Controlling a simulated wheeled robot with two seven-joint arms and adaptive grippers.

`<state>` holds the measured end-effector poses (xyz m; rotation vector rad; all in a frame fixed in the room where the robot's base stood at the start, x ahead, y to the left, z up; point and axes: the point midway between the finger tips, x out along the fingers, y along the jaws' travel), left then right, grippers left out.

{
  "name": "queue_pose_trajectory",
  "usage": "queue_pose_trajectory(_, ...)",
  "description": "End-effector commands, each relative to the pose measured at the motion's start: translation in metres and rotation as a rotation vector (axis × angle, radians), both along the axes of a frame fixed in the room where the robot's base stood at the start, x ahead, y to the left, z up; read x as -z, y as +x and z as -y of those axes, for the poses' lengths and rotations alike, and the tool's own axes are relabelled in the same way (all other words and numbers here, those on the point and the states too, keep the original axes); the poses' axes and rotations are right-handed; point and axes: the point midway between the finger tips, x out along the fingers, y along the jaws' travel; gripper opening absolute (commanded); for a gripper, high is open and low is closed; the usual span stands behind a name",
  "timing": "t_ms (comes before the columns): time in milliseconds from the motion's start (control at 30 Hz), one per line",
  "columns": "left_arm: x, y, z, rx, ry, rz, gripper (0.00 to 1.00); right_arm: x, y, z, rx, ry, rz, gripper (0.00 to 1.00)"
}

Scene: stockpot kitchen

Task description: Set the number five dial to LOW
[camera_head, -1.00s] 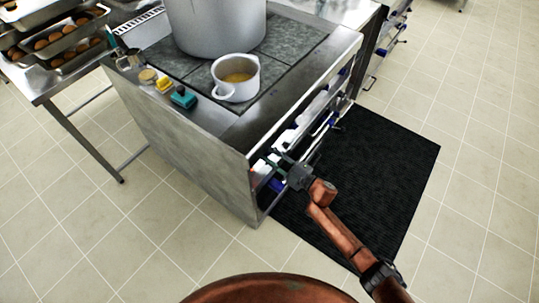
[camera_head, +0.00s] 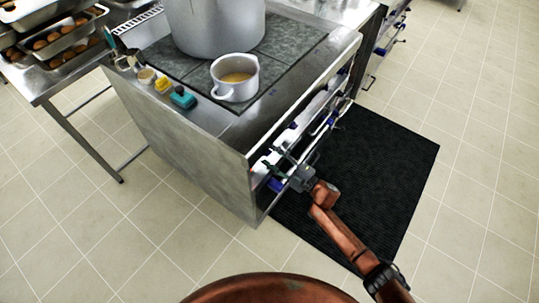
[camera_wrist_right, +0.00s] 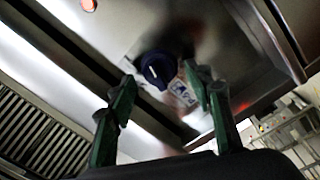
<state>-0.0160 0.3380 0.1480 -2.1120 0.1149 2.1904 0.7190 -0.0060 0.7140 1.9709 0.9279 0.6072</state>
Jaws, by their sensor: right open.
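A dark blue dial (camera_wrist_right: 158,70) with a white pointer mark sits on the steel front panel (camera_wrist_right: 215,45) in the right wrist view. A label with small blue marks lies beside it, partly hidden by a finger and too blurred to read; I cannot tell the dial's number. My right gripper (camera_wrist_right: 161,80) is open, its two green fingers on either side of the dial in the picture; contact cannot be made out. In the head view the right gripper (camera_head: 278,162) is at the near end of the stove's front (camera_head: 254,163). My left gripper is out of view.
A large stockpot (camera_head: 215,25) and a small white pot of yellowish food (camera_head: 236,91) stand on the stove top. A black mat (camera_head: 385,165) lies on the floor before the stove. Steel trays of brown food (camera_head: 60,58) stand on the left table.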

Motion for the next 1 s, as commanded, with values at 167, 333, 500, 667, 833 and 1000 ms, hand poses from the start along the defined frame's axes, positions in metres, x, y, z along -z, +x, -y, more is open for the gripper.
queue_pose_trajectory(167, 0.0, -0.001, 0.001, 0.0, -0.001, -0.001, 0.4, 0.004, -0.023, 0.031, 0.001, -0.003, 0.0, 0.47)
queue_pose_trajectory(333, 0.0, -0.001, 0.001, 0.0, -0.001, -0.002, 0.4, 0.006, -0.043, 0.058, 0.002, -0.004, -0.002, 0.47)
queue_pose_trajectory(500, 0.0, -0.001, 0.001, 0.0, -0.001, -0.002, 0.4, 0.007, -0.058, 0.077, 0.002, -0.003, -0.001, 0.47)
queue_pose_trajectory(667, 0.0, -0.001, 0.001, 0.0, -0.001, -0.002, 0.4, 0.007, -0.064, 0.084, 0.001, -0.001, 0.0, 0.47)
queue_pose_trajectory(833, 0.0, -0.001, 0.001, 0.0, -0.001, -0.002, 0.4, 0.007, -0.064, 0.085, 0.002, -0.001, 0.0, 0.47)
queue_pose_trajectory(1000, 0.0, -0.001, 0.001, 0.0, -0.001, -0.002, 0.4, 0.007, -0.064, 0.085, 0.002, -0.001, 0.0, 0.47)
